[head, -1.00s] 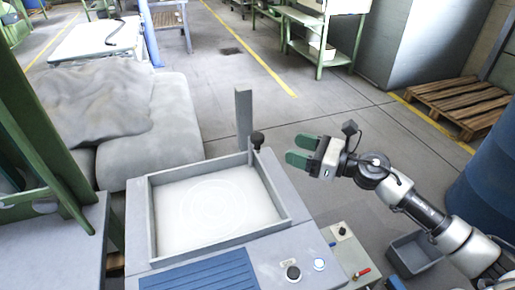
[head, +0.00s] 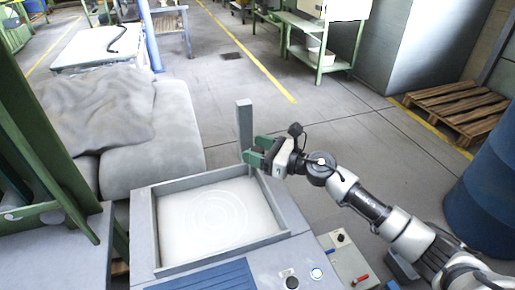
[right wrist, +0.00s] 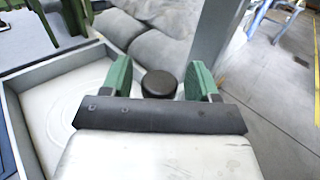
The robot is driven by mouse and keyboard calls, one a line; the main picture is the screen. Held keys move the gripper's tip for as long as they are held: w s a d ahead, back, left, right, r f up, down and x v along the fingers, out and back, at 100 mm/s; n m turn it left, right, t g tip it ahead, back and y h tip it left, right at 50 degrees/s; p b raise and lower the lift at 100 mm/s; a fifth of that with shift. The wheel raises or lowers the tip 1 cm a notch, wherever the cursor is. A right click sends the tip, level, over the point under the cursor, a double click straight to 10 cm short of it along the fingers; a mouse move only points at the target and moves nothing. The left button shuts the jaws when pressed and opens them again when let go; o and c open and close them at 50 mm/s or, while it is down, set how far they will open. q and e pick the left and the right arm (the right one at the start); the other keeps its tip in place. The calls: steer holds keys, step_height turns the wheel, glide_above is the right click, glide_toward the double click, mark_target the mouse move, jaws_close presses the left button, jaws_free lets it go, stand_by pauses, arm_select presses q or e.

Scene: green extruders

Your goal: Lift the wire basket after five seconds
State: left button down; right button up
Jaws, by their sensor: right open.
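A wire basket is not visible in either view; the shallow tray (head: 143,231) on the machine shows only pale contents with faint rings. A grey upright post (head: 244,122) stands at the tray's back right corner. My right gripper (head: 251,151) is at this post, its green fingers open. In the right wrist view, a round black knob (right wrist: 159,83) sits between the two open fingers, with gaps on both sides. In the head view the gripper hides this knob. My left gripper is not in view.
The machine's front has a blue ribbed panel (head: 205,277), a black knob and a lit button (head: 316,273). A small box with a red-handled valve (head: 361,281) is to the right. A blue barrel (head: 485,200) and wooden pallet (head: 455,103) stand at right. Open floor lies behind.

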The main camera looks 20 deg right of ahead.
jaws_close()
step_height(320, 180, up, 10)
steer(key=p, duration=0.7)
steer(key=shift+f+p, duration=0.1)
steer(key=shift+p, duration=0.25)
steer(key=shift+w+d+r+p, duration=0.1)
steer(key=shift+r+p, duration=0.25)
steer(key=shift+r, duration=0.3)
steer(key=shift+c, duration=0.9)
jaws_free()
steer(key=shift+o, duration=0.9)
steer(key=shift+f, duration=0.2)
